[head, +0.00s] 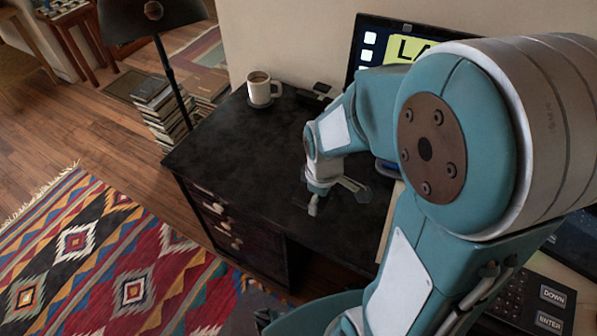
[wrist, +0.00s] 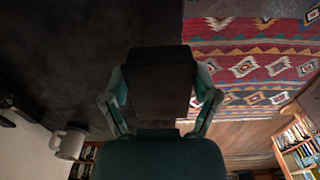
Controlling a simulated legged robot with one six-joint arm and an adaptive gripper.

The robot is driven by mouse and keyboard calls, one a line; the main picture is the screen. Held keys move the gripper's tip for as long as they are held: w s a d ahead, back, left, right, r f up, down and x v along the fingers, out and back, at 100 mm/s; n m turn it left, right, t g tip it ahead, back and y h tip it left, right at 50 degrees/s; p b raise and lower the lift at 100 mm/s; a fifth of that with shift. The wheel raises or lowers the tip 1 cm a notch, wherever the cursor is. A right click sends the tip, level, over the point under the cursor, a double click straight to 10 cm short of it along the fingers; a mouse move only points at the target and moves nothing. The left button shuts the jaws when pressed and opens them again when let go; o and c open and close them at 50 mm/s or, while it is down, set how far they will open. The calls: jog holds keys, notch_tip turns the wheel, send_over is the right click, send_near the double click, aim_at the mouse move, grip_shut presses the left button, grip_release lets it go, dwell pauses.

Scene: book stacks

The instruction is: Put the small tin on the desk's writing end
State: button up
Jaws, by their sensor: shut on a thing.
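My gripper (head: 336,197) is over the dark desk top (head: 235,135), near the middle of its front part. In the wrist view its two fingers (wrist: 160,84) are closed on the sides of a dark, boxy thing (wrist: 160,62), which I take to be the small tin. In the head view the tin cannot be made out against the dark desk. I cannot tell whether it touches the desk top. The left end of the desk, above the drawers (head: 222,215), is mostly bare.
A white mug (head: 264,90) stands at the desk's back edge, with small dark items (head: 316,94) beside it. A lamp (head: 172,75) and stacked books (head: 158,105) stand beyond the left edge.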

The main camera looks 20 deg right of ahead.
jog(key=w+f, duration=0.3)
jog(key=w, duration=0.1)
jog(key=w+f, duration=0.3)
jog(key=w, duration=0.2)
jog(key=w+f, duration=0.3)
jog(key=w, duration=0.1)
jog(key=shift+w+f, duration=0.15)
jog(key=shift+f, duration=0.15)
jog(key=shift+a+f, duration=0.15)
jog(key=shift+f, duration=1.4)
jog(key=o, duration=1.2)
jog(key=shift+f, duration=0.1)
jog(key=shift+c, duration=0.2)
